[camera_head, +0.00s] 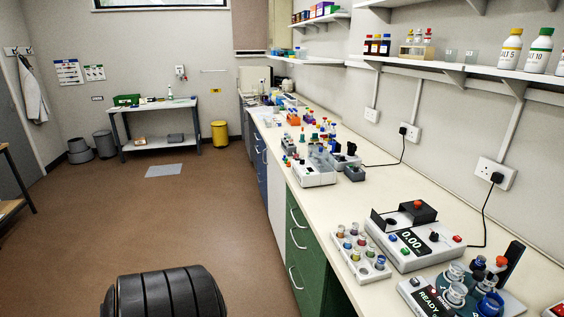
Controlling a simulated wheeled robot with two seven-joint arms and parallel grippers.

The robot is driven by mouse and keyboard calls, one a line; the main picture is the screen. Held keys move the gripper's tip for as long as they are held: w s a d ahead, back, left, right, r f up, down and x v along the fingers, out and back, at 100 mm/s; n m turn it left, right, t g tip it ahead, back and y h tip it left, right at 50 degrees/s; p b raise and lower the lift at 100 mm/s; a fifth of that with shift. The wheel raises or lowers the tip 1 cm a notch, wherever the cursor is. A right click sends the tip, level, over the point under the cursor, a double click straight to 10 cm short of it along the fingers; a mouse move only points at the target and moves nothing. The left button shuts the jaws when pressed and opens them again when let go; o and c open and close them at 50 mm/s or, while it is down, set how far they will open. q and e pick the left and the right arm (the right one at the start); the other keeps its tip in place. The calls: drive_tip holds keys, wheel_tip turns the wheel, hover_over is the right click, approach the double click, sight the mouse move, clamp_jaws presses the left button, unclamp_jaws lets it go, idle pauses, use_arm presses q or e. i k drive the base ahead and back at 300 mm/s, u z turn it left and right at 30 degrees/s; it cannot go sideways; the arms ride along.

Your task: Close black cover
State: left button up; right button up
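Two devices with black parts that could be the cover stand on the right bench. The grey device with a 0.00 display (412,240) has a black raised part (418,208) with a red knob and a thin dark flap (383,221) standing up at its left. The nearer device with a READY display (431,302) has a black panel (508,265) standing upright behind several round vials. I cannot tell which of these is the black cover. Neither of my grippers shows in this view.
A white rack (356,262) of colored vials stands left of the 0.00 device. A grey device (314,172) and small items crowd the bench farther back. A black cable (483,215) hangs from a wall socket. Bare bench (350,205) lies between. The brown floor (200,215) is mostly clear.

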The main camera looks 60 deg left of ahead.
sight(423, 213)
drive_tip(key=z, duration=2.45)
drive_tip(key=k, duration=1.9)
drive_tip(key=u, duration=1.8)
